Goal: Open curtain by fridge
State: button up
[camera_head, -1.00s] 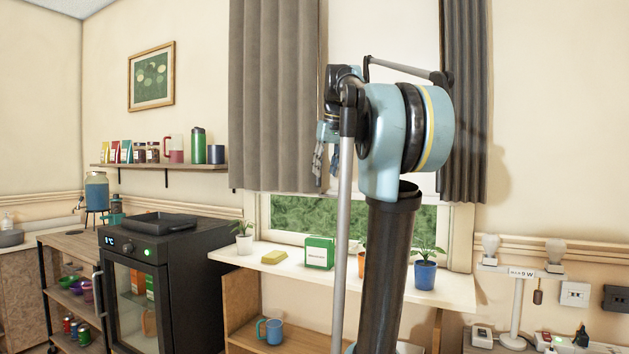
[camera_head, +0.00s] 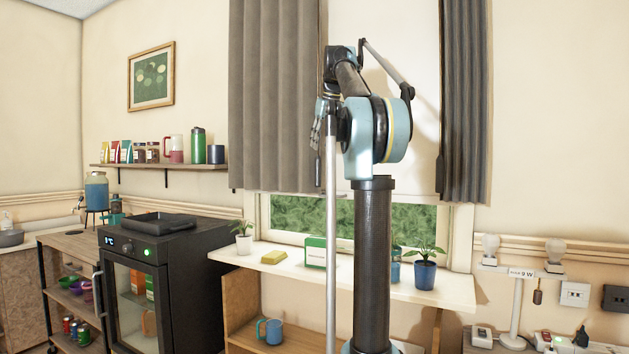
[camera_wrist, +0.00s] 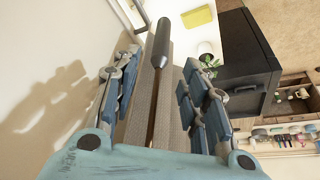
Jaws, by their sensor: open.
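The left curtain (camera_head: 272,95) is grey, pleated and hangs over the left part of the window, on the fridge side. A dark wand (camera_head: 318,172) hangs at its right edge. The black fridge (camera_head: 150,285) stands below and left. My gripper (camera_head: 317,130) is at the curtain's right edge, partly hidden by my arm. In the wrist view my gripper (camera_wrist: 162,62) is open, with blue fingers on both sides of the wand (camera_wrist: 160,45) and the curtain (camera_wrist: 140,122) behind it. Whether the fingers touch the wand cannot be told.
A right curtain (camera_head: 465,100) hangs on the window's other side, and a pale blind (camera_head: 425,120) covers the upper window. Below, the white sill shelf (camera_head: 385,290) holds potted plants (camera_head: 425,262), a green box (camera_head: 315,252) and a yellow block (camera_head: 273,257).

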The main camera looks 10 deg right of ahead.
aim_at(316, 176)
jog(key=x, duration=1.4)
